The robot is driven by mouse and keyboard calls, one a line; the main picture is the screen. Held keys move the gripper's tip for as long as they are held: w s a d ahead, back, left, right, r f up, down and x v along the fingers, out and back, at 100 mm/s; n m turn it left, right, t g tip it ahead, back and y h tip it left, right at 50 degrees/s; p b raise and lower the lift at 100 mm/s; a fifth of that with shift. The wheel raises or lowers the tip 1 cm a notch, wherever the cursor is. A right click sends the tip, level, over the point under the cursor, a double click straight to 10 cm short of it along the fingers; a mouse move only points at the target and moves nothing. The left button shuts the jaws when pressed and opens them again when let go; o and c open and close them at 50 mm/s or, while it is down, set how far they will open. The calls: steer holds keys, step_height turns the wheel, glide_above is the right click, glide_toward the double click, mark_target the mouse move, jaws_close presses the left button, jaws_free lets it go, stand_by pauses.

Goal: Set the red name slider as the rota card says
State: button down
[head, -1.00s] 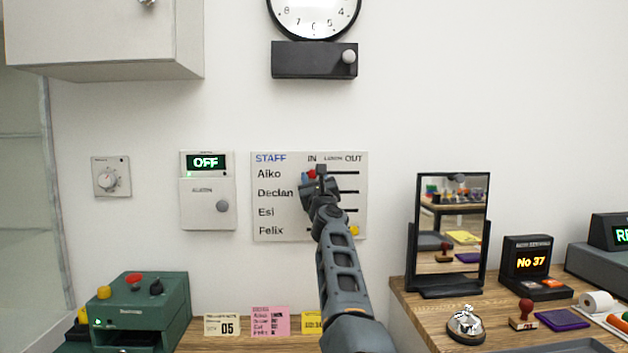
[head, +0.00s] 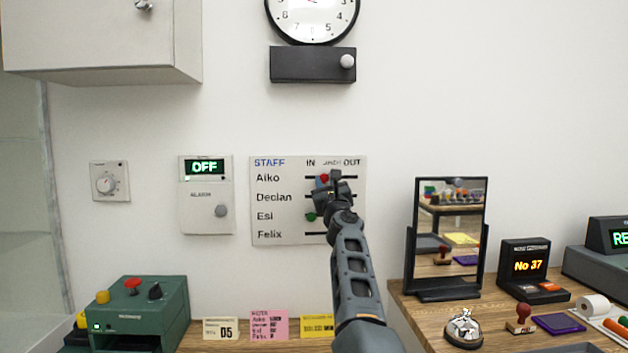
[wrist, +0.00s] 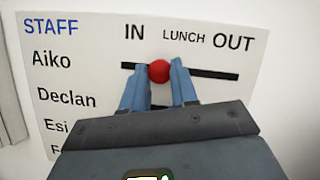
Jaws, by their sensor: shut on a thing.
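The red name slider (head: 324,177) is a round red knob on the Aiko row of the white staff board (head: 283,222). In the wrist view the red knob (wrist: 159,71) sits on its black slot between the IN and LUNCH headings. My gripper (head: 328,182) has one finger on each side of the knob and is shut on it. The rota card (head: 269,326) is pink and stands on the counter below the board. It lists several names, Aiko first; the words beside them are too small to read surely.
A green knob (head: 311,217) sits on the Esi row near IN. My arm hides parts of the lower rows. An alarm panel (head: 207,195) reading OFF is left of the board. A mirror (head: 451,235) stands at the right.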

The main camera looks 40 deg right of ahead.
steer(key=shift+s+d, duration=0.65)
steer(key=shift+d, duration=0.3)
steer(key=c, duration=0.9)
jaws_free()
steer(key=shift+o, duration=0.2)
steer(key=p+v, duration=0.2)
steer(key=v, duration=0.6)
steer(key=shift+p, duration=0.4)
steer(key=shift+d, duration=0.1)
